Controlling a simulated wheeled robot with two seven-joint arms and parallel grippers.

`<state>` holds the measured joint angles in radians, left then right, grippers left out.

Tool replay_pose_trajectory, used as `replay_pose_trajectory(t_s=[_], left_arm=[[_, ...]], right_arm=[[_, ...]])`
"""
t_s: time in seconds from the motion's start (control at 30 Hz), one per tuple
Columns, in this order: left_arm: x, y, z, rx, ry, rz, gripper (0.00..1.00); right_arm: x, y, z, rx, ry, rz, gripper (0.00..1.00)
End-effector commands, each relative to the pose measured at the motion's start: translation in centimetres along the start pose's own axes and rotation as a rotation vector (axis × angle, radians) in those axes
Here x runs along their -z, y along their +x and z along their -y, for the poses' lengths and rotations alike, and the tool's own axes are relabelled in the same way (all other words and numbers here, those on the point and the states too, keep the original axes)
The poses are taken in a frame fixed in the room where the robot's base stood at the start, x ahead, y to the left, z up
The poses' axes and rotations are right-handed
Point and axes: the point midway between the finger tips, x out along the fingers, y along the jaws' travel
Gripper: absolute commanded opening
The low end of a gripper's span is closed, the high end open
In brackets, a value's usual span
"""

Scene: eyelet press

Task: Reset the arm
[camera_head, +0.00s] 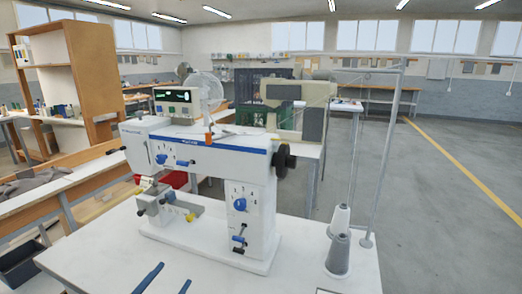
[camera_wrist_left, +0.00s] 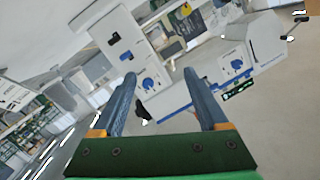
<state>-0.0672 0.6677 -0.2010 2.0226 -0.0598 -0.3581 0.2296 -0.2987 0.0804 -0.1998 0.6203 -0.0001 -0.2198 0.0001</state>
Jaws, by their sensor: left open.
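The white eyelet press (camera_head: 215,160) with a blue stripe stands on the white table beyond the gripper. The press also shows tilted in the left wrist view (camera_wrist_left: 165,98), beyond the fingers. The gripper is clear of the press. My right gripper is not in view.
Thread cones (camera_head: 338,255) stand at the table's right, by a tall metal thread stand (camera_head: 367,243). A wooden shelf (camera_head: 85,60) and side bench (camera_head: 40,195) are at left. A dark bin (camera_head: 18,265) is at lower left. The floor at right is open.

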Motion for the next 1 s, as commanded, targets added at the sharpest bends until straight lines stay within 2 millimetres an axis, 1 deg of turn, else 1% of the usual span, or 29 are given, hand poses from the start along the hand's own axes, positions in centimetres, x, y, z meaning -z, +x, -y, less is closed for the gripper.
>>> replay_pose_trajectory(t_s=[0.03, 0.1, 0.17, 0.2, 0.27, 0.3, 0.37, 0.4, 0.47, 0.5, 0.67, 0.7, 0.8, 0.87, 0.9, 0.97, 1.0], left_arm=[[-1.6, -0.8, -1.3, 0.0, -0.044, 0.082, 0.76], [-4.1, -2.1, -3.0, -0.002, -0.097, 0.212, 0.76], [-6.1, -3.6, -4.5, -0.01, -0.14, 0.325, 0.76], [-7.3, -4.7, -5.6, -0.019, -0.166, 0.399, 0.76], [-8.9, -6.7, -7.1, -0.034, -0.206, 0.511, 0.76], [-9.9, -8.0, -8.2, -0.047, -0.23, 0.583, 0.76], [-11.1, -10.1, -9.7, -0.069, -0.265, 0.688, 0.76], [-11.8, -11.6, -10.6, -0.087, -0.287, 0.755, 0.76], [-12.6, -13.8, -12.0, -0.114, -0.319, 0.852, 0.76], [-13.0, -15.3, -12.9, -0.134, -0.339, 0.913, 0.76], [-13.7, -21.4, -16.0, -0.219, -0.414, 1.143, 0.76], [-14.8, -21.4, -16.7, -0.228, -0.413, 1.165, 0.76], [-17.9, -20.6, -18.2, -0.235, -0.407, 1.181, 0.76], [-19.8, -20.3, -19.2, -0.24, -0.406, 1.192, 0.76], [-21.1, -20.2, -19.9, -0.244, -0.405, 1.198, 0.76], [-23.1, -20.2, -21.0, -0.25, -0.403, 1.21, 0.76], [-24.5, -20.3, -21.7, -0.254, -0.402, 1.218, 0.76]], right_arm=[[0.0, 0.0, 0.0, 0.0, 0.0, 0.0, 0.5], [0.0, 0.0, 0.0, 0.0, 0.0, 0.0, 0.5], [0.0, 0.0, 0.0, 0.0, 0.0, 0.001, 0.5], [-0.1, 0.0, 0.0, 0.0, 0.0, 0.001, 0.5], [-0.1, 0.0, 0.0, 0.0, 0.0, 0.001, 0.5], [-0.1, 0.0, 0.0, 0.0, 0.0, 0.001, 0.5], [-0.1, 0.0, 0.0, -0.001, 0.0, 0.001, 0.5], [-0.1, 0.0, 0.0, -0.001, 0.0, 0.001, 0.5], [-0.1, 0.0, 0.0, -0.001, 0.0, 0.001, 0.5], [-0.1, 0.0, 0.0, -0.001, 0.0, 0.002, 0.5], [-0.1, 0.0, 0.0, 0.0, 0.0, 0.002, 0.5], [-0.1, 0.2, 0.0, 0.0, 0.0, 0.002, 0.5], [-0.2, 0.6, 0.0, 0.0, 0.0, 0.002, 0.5], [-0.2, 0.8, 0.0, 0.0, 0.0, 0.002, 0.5], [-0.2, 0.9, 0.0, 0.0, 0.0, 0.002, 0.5], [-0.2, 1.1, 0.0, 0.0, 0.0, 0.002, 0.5], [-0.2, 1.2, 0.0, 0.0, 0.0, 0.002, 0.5]])
